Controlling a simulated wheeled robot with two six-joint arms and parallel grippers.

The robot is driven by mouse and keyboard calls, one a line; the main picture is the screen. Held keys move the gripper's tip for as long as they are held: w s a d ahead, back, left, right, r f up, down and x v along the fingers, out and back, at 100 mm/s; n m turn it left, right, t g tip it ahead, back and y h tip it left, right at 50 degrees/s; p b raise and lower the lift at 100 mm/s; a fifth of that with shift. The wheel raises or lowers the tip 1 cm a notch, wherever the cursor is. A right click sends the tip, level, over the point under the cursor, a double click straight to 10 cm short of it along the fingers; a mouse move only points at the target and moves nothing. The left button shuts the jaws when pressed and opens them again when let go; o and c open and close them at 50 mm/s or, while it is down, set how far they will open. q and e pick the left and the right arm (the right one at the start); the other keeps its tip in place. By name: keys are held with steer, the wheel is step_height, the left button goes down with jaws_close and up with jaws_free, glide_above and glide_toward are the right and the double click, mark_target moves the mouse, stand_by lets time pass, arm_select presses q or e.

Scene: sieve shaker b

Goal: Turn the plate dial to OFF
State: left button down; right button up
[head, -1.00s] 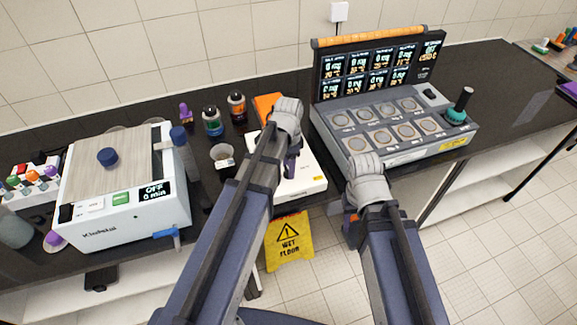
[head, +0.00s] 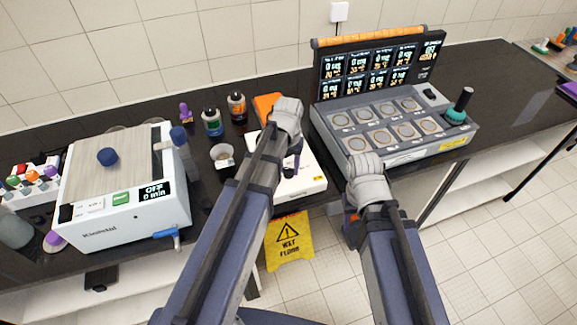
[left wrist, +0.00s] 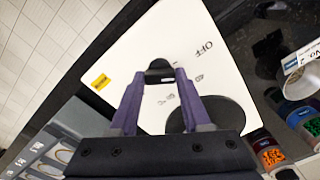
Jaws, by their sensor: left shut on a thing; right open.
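The plate is a white flat unit (head: 312,184) on the bench in the head view, partly hidden by my left arm. In the left wrist view its white face (left wrist: 140,52) shows printed OFF at the upper right, smaller marks, a yellow sticker and a black disc (left wrist: 205,112). The black plate dial (left wrist: 160,67) sits between the purple fingertips of my left gripper (left wrist: 160,78), which is shut on it. I cannot tell which mark the dial points at. In the head view my left gripper (head: 291,163) is over the unit. My right gripper (head: 348,220) is mostly hidden behind its arm.
A white shaker box (head: 120,205) stands left and a grey multi-position station (head: 390,125) right. A small cup (head: 222,157), bottles (head: 212,122) and an orange item (head: 266,105) are close to the plate.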

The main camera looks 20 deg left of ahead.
mark_target(289, 169)
arm_select(q)
steer(key=shift+n, duration=2)
steer(key=shift+c, duration=1.8)
jaws_free()
step_height(289, 169, up, 8)
steer(key=p, duration=0.8)
steer(key=shift+f, duration=0.15)
